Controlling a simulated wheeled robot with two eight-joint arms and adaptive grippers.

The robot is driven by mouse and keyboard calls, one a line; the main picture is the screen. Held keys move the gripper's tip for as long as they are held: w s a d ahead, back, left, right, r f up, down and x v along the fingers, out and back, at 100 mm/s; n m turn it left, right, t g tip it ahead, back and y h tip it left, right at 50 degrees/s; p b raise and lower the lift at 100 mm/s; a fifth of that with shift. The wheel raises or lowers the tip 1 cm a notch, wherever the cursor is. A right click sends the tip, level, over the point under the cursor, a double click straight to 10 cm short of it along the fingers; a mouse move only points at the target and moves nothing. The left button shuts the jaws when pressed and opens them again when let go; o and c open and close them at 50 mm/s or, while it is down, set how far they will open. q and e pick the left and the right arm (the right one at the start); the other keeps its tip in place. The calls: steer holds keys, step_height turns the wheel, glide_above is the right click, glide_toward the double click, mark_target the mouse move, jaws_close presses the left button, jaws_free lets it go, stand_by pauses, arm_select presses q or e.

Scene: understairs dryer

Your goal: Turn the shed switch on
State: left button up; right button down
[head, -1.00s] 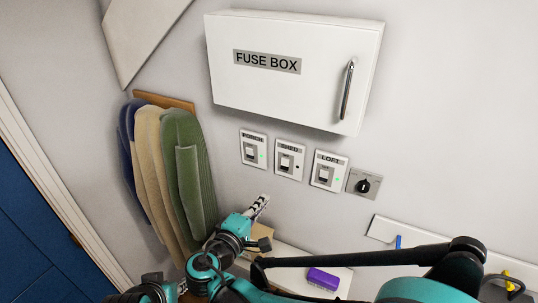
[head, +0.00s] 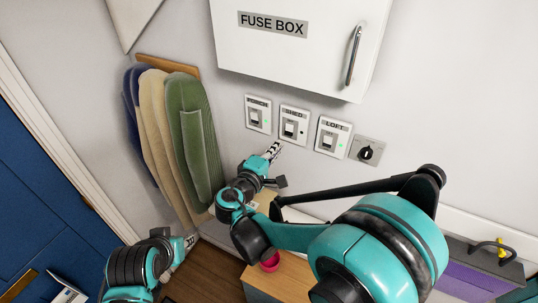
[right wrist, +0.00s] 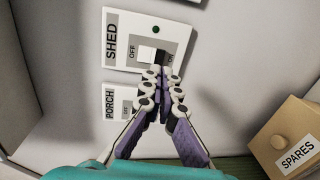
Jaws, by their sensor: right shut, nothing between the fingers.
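The shed switch (head: 293,125) is a white plate on the wall between the porch switch (head: 258,113) and the loft switch (head: 332,137). In the right wrist view, the shed switch (right wrist: 118,48) has a white rocker between OFF and ON labels, and its small lamp looks dark. My right gripper (head: 274,150) is shut and empty, just below the shed switch in the head view. In the right wrist view its fingertips (right wrist: 162,78) overlap the rocker's lower edge and partly hide the ON side; contact cannot be told. My left gripper (head: 190,242) is low at the left, its fingers too small to read.
The porch and loft switches show green lamps. A rotary knob (head: 367,150) sits right of the loft switch. The fuse box (head: 300,50) juts out above. A SPARES box (right wrist: 284,135) stands near the gripper in the wrist view.

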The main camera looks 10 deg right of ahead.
mark_target(289, 134)
steer(key=p+x, duration=0.1)
steer(key=x, duration=0.4)
steer(key=shift+w+d, duration=0.1)
steer(key=shift+w, duration=0.1)
steer(key=shift+w+d+f+b, duration=0.15)
steer(key=shift+w+f+b, duration=0.05)
steer(key=shift+b, duration=0.45)
